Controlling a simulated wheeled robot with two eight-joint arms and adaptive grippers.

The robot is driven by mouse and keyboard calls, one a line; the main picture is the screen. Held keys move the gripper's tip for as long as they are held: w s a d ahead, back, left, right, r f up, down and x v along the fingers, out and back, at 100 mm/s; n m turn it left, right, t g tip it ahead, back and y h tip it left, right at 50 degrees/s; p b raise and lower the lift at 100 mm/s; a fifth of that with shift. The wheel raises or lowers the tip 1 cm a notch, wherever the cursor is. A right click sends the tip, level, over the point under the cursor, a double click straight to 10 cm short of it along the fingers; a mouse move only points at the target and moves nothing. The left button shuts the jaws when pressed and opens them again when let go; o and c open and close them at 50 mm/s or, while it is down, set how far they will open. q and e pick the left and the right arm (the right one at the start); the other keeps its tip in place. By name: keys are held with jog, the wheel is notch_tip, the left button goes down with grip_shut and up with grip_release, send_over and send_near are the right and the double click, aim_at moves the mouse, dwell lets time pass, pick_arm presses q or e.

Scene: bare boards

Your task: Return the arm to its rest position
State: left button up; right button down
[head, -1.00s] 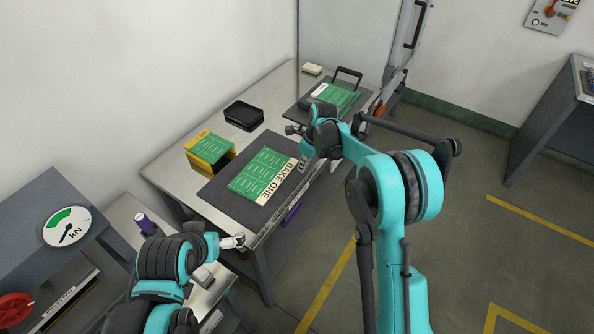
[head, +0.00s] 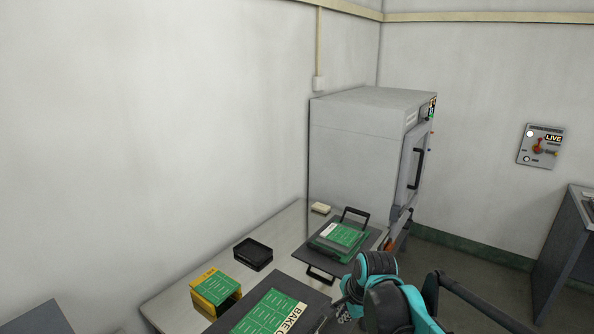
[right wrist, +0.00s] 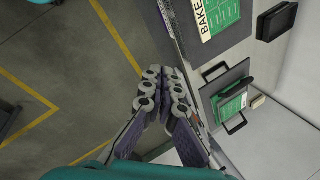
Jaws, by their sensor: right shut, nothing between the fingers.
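My right arm shows at the bottom of the head view, its teal and black wrist beside the table's front edge. Part of my right gripper (head: 344,312) shows at the bottom edge there. In the right wrist view the right gripper (right wrist: 164,82) has its fingers together with nothing between them. It hangs over the floor beside the table edge, apart from the boards. My left arm and gripper are in neither current view.
A dark mat with a green BAKE ONE board (head: 268,312), a yellow box (head: 214,287), a black tray (head: 253,253) and a handled plate with a green panel (head: 343,236) lie on the metal table. A grey oven (head: 360,145) stands behind. Floor (right wrist: 55,60) beside the table is clear.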

jog(key=s+d+f+n+t, duration=0.1)
jog(key=s+d+n, duration=0.2)
jog(key=s+n, duration=0.4)
jog(key=s+d+n+t+h, duration=0.1)
jog(key=s+d+n, duration=0.2)
jog(key=s+n, duration=0.4)
jog(key=s, duration=0.5)
jog(key=shift+s+f+n+t, duration=0.25)
jog(key=shift+f+n+t, duration=0.05)
jog(key=shift+f+t, duration=0.1)
